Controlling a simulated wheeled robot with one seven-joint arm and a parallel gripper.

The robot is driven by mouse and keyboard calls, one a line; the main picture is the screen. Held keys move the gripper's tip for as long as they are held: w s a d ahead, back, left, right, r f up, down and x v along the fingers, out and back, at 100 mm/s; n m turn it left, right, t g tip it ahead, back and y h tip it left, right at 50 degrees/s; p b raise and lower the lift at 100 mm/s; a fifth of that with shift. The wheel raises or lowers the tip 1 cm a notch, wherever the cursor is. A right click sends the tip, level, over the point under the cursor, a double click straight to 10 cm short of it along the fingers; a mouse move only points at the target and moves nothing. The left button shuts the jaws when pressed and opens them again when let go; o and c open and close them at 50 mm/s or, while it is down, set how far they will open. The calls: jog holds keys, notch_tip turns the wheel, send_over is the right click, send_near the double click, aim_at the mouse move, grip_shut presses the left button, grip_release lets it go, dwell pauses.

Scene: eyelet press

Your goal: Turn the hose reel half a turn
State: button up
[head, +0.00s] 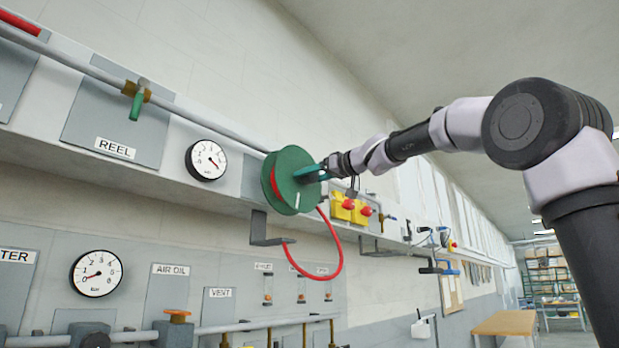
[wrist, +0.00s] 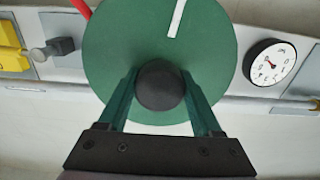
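The hose reel (head: 290,165) is a green disc with a red hose wound behind its face, mounted on the wall rail. A white mark shows on its face in the wrist view, near the top. A round dark knob (wrist: 160,85) stands out from the green face (wrist: 215,50). My gripper (wrist: 160,80) has one green finger on each side of the knob, and both appear to touch it. In the head view my gripper (head: 312,172) reaches the reel's face from the right and hides the knob.
A red hose loop (head: 340,262) hangs below the reel, near a dark bracket (head: 262,232). Left are a gauge (head: 206,160) and a green-handled valve (head: 136,100) by the REEL label. Yellow boxes with red buttons (head: 348,204) sit close on the right.

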grip_shut()
jog(key=shift+n, duration=1)
jog(key=o, duration=0.9)
grip_release()
jog(key=shift+c, duration=0.2)
jog(key=shift+d, duration=0.1)
jog(key=v, duration=1)
jog(key=shift+s+d, duration=0.3)
